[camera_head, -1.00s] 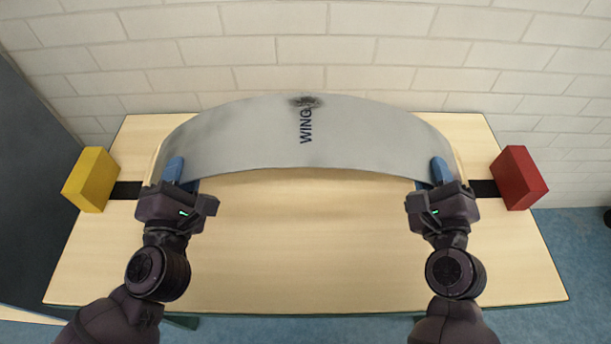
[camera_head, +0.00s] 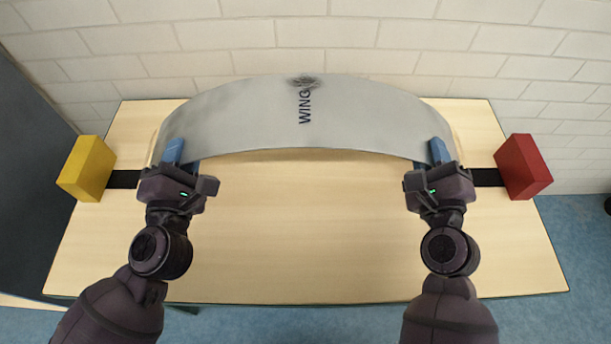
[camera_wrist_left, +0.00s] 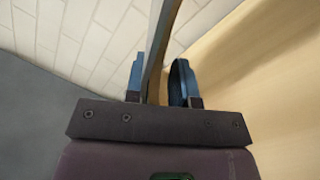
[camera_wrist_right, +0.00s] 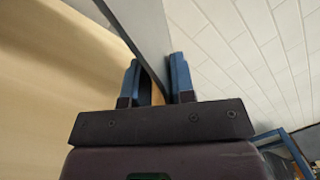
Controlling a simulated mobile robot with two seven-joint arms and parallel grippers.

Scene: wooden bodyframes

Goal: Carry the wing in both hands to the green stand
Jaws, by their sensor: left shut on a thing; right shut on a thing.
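The wing (camera_head: 260,120) is a grey curved panel marked "WING", with a dark smudge near its top edge. It spans between my two grippers in the head view. My left gripper (camera_head: 178,155) is shut on its left end; the panel edge shows between the blue fingers in the left wrist view (camera_wrist_left: 158,60). My right gripper (camera_head: 438,153) is shut on its right end, and the right wrist view shows the panel (camera_wrist_right: 148,35) between the fingers. I cannot tell the gap between wing and table. I see no green stand in these views.
A pale wooden table (camera_head: 305,235) lies below, its front part bare. A yellow block (camera_head: 86,168) and a red block (camera_head: 523,167) flank it beside black strips. A white brick wall (camera_head: 400,40) stands behind. A blue frame (camera_wrist_right: 285,140) shows in the right wrist view.

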